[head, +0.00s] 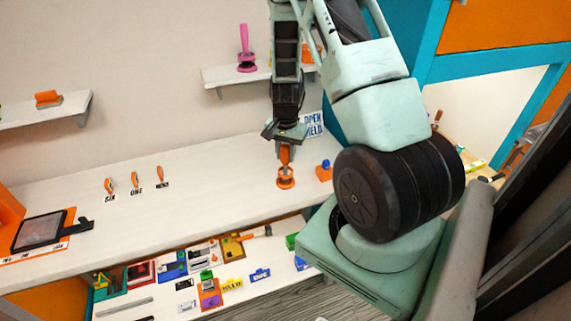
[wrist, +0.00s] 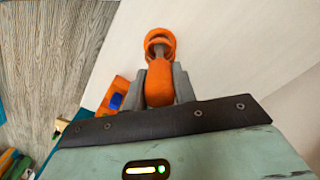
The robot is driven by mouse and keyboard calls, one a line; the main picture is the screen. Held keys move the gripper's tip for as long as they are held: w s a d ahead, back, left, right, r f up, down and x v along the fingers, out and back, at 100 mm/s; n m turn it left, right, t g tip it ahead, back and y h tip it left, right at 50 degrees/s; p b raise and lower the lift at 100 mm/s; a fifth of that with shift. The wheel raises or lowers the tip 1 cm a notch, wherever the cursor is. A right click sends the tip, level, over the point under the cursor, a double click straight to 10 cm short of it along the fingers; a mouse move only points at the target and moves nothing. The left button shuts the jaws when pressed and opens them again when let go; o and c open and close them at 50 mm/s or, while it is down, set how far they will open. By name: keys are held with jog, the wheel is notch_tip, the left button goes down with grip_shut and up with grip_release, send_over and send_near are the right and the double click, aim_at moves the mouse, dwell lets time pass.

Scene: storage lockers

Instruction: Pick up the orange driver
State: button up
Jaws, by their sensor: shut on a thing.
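The orange driver (head: 285,155) stands upright on the white counter, its handle rising above a round orange base (head: 286,182). My gripper (head: 285,146) points down over it, and its fingers are shut on the handle. In the wrist view the driver (wrist: 160,80) sits between the two grey fingers (wrist: 160,88), with the round orange part (wrist: 160,40) beyond them. I cannot tell whether the handle and round base are one piece or whether the base has left the counter.
An orange block with a blue top (head: 324,171) stands close to the right. Several small orange-handled tools (head: 136,182) stand at left. A sign (head: 313,124) is behind. A lower shelf (head: 165,305) holds several coloured items. The counter between is clear.

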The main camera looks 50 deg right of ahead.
jog(key=shift+r+b, duration=1.05)
jog(key=shift+r, duration=3.95)
jog(key=shift+o, duration=0.7)
grip_shut()
jog(key=shift+s, duration=0.15)
